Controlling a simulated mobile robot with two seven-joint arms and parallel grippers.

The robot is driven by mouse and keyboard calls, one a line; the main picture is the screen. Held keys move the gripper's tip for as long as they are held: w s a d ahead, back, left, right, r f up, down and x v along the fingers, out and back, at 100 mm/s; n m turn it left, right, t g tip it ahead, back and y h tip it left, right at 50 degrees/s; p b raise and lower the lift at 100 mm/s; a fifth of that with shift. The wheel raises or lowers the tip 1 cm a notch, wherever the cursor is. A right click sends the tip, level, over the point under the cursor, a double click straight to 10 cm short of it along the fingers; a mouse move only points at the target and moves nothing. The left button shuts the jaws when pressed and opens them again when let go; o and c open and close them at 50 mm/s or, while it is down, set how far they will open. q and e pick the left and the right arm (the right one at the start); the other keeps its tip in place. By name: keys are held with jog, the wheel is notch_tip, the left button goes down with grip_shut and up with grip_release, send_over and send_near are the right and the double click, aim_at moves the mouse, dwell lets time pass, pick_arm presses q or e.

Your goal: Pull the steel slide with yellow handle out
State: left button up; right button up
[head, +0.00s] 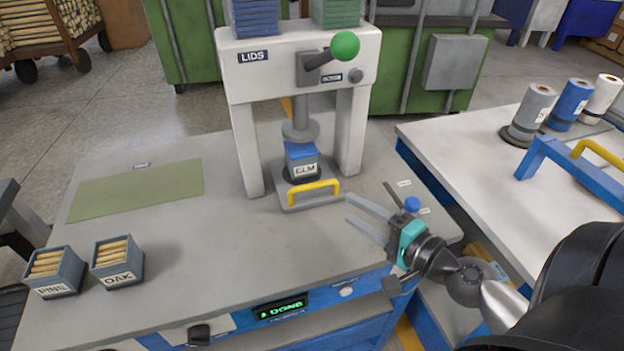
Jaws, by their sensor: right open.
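The steel slide (287,204) lies at the foot of a white lid press (240,130), between its two legs. Its yellow handle (313,192) faces the front of the table. A grey box labelled ELM (303,171) with a blue lid (299,150) stands on the slide, under the press ram (300,131). My right gripper (360,211) is open and empty, to the right of the yellow handle and apart from it, with its fingers pointing left. My left gripper is not in view.
Boxes labelled PINE (54,273) and OAK (117,262), filled with wooden pieces, stand at the table's left front. A green mat (140,188) lies behind them. The press lever has a green knob (345,46). A front display (282,308) reads DONE. The table's middle front is clear.

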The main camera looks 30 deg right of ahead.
aim_at(316, 187)
jog(key=p+x, duration=0.1)
jog(key=x, duration=0.2)
jog(key=shift+w+r, duration=0.1)
jog(key=shift+w, duration=0.25)
jog(key=p+x, duration=0.2)
jog(key=x, duration=0.5)
jog(key=shift+w, duration=0.1)
jog(key=shift+w+a+f, duration=0.1)
jog(key=shift+w+f, duration=0.2)
jog(key=shift+w, duration=0.3)
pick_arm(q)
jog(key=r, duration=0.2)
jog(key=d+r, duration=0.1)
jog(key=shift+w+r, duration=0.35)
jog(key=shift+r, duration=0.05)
pick_arm(e)
jog(key=shift+w, duration=0.15)
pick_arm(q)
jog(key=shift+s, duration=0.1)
pick_arm(e)
jog(key=shift+c, duration=0.2)
grip_shut()
